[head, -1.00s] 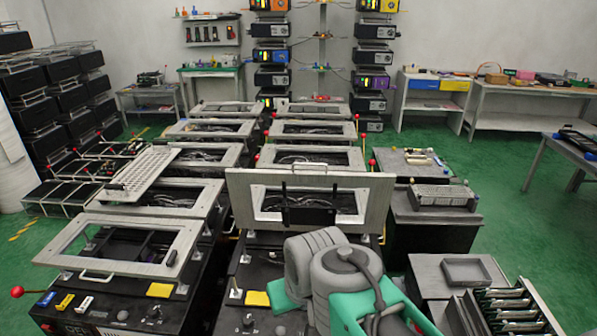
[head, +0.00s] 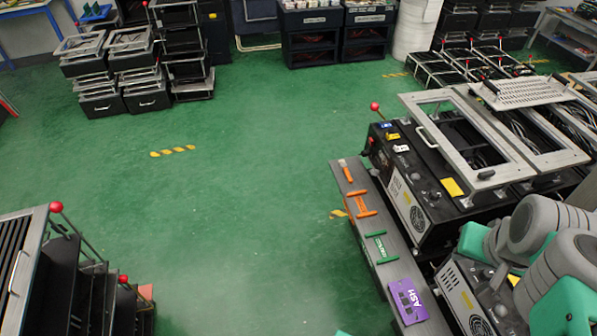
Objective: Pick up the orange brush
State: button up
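An orange brush (head: 346,171) with a pale tip seems to lie at the far end of a narrow grey bench (head: 399,272), beside the machine fixtures. It is small in the view, so its exact shape is hard to make out. An orange H-shaped piece (head: 361,204) lies just nearer on the same bench. My grey and green arm links fill the lower right of the head view. My gripper is not visible, so nothing shows of its fingers.
A green H-shaped piece (head: 380,247) and a purple ASH box (head: 408,300) lie nearer on the bench. Black machines with grey frames (head: 420,190) stand directly right of it. Green floor (head: 250,200) is open to its left. A rack with red-knobbed levers (head: 40,270) stands lower left.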

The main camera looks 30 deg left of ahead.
aim_at(343, 165)
jog(key=u, duration=0.75)
jog(key=i, duration=0.5)
jog(key=u, duration=0.65)
jog(key=i, duration=0.5)
jog(key=u, duration=0.5)
